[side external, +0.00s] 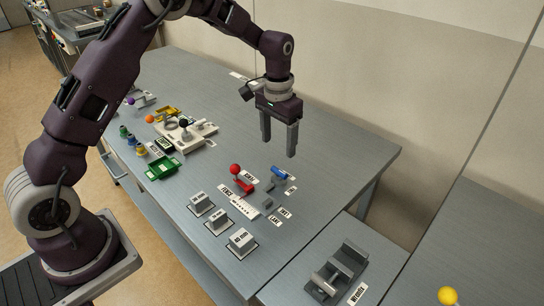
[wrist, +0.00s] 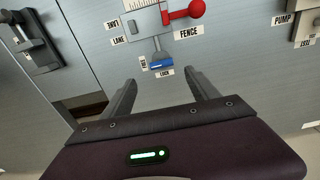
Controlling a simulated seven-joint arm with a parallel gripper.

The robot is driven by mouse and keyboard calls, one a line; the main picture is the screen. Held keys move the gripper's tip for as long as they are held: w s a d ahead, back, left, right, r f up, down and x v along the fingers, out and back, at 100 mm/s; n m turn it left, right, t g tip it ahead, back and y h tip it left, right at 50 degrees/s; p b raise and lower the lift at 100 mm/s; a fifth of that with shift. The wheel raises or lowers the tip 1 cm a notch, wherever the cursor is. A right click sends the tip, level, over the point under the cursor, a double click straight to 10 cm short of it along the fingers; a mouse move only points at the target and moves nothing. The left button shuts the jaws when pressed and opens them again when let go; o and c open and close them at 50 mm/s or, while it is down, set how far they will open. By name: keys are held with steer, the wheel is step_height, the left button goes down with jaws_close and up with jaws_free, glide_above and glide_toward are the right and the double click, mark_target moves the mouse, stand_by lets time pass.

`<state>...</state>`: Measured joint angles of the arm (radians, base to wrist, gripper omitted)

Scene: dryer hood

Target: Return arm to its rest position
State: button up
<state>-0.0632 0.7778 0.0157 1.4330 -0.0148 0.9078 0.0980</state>
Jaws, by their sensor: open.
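My gripper (side external: 279,140) hangs above the grey table with its fingers pointing down. It is open and empty, with a clear gap between the fingers, and touches nothing. In the wrist view, my gripper (wrist: 164,94) shows both fingers spread apart. Beyond the fingertips lie a blue-handled lever (wrist: 160,64) by a LOCK label and a red-knobbed lever (wrist: 190,11) by a FENCE label. In the side view the red lever (side external: 236,170) and the blue lever (side external: 279,173) are on the table below my gripper.
Several grey labelled blocks (side external: 220,219) sit along the table's front. A green tray (side external: 162,167) and a light joystick box (side external: 187,133) stand further left. The space around my gripper is free.

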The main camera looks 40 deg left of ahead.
steer(key=s+d+r+t, duration=0.2)
steer(key=s+r+t, duration=0.1)
steer(key=s+r, duration=1.2)
steer(key=s+d+r+t, duration=0.1)
steer(key=s+r+t, duration=0.1)
steer(key=s, duration=1.6)
steer(key=shift+d+r, duration=0.2)
steer(key=shift+r, duration=0.2)
